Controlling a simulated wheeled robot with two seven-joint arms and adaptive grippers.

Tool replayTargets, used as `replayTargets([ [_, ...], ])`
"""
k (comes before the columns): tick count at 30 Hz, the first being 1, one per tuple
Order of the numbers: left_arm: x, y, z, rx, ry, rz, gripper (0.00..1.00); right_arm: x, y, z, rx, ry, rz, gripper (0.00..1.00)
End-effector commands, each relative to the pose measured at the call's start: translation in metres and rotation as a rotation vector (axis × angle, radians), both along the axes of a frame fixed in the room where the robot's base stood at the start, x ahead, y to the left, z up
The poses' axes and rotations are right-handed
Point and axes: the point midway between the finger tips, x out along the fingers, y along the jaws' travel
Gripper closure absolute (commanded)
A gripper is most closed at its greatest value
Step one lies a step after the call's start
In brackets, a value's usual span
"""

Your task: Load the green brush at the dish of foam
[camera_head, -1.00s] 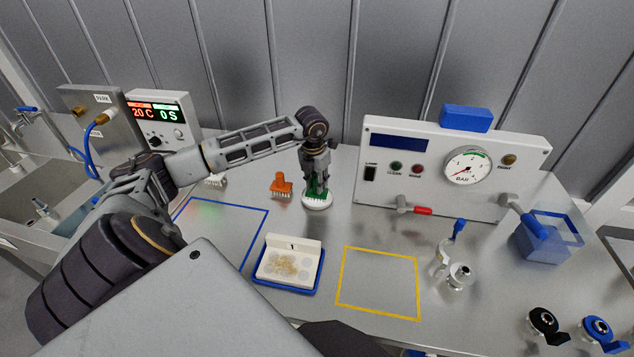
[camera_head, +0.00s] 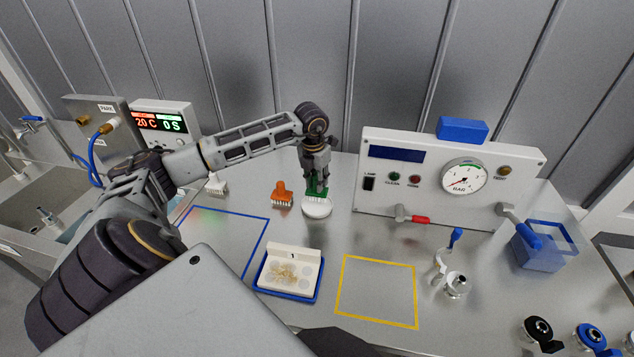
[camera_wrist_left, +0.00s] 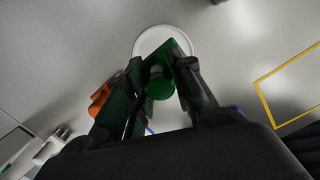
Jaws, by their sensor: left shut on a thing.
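The green brush (camera_head: 317,191) is upright in my left gripper (camera_head: 316,177), bristles down. My left gripper is shut on its handle, which also shows green in the left wrist view (camera_wrist_left: 160,82). The round white dish of foam (camera_head: 317,209) stands on the bench directly beneath the brush. The bristle tips are a little above the dish; a small gap seems to show between them. In the wrist view the dish (camera_wrist_left: 150,40) shows as a pale disc behind the brush. My right gripper is not in view.
An orange brush (camera_head: 282,194) stands just left of the dish, and a white brush (camera_head: 216,184) farther left. A blue tray (camera_head: 262,283) with a white block, a yellow-outlined square (camera_head: 376,257) and a gauge panel (camera_head: 420,209) are nearby.

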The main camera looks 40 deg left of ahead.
Motion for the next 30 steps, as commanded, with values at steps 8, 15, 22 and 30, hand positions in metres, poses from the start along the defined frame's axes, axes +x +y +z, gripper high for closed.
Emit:
replayTargets([
  [8, 0.000, 0.000, 0.015, 0.000, -0.001, 0.000, 0.95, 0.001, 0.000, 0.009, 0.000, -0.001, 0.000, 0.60],
  [15, 0.000, 0.000, 0.023, 0.000, -0.001, 0.000, 0.95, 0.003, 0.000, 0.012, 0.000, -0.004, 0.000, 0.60],
  [22, 0.000, 0.000, 0.022, 0.000, -0.001, 0.000, 0.95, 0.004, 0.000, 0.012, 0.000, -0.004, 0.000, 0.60],
  [30, 0.000, 0.000, 0.022, 0.000, -0.001, 0.000, 0.95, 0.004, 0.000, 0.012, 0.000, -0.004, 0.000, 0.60],
])
